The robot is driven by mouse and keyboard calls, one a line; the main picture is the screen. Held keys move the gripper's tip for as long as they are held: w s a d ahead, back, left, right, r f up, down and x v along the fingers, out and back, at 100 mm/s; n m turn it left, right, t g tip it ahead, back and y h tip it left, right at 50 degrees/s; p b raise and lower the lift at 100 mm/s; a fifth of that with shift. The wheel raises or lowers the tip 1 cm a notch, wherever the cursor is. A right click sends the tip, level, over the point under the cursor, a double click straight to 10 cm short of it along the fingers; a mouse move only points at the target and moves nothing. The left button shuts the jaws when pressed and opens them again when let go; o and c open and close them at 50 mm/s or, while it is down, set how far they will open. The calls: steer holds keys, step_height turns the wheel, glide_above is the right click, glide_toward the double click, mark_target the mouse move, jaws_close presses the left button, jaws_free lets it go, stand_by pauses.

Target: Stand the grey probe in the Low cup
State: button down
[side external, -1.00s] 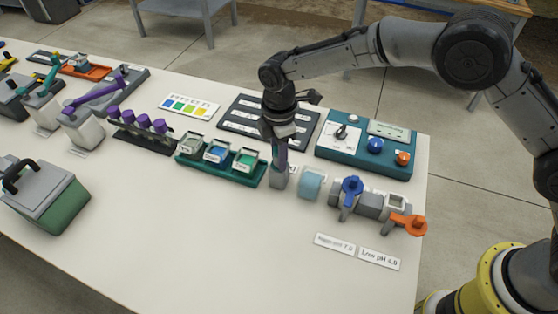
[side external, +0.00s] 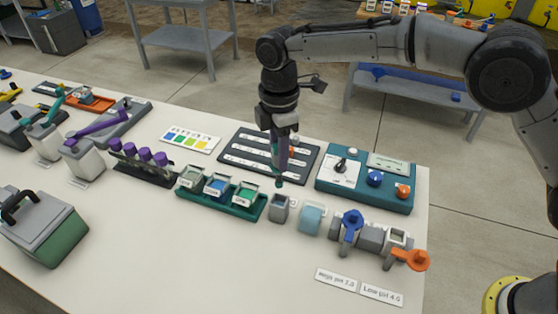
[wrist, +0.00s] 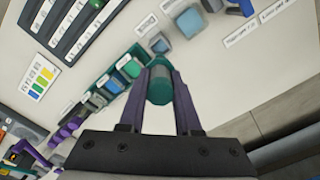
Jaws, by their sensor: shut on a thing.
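My gripper (side external: 278,160) has purple fingers shut on a slim teal cylinder, probe-like, which hangs roughly upright. A light-blue cup (side external: 312,218) stands to the right of the grey one. Both also show in the wrist view, the grey cup (wrist: 159,44) and the blue cup (wrist: 190,22). The "Low pH 4.0" label (side external: 382,294) lies flat in front.
A green rack (side external: 238,207) with three labelled containers stands left of the cups. A grey valve assembly (side external: 370,238) with blue and orange handles is to the right. A teal control panel (side external: 365,185) and dark tray (side external: 240,150) lie behind.

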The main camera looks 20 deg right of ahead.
step_height(320, 180, up, 5)
steer(key=shift+r, duration=0.2)
steer(key=s+d, duration=2)
step_height(320, 180, down, 16)
steer(key=shift+w+a, duration=0.3)
stand_by(0.3)
steer(key=c, duration=0.5)
jaws_free()
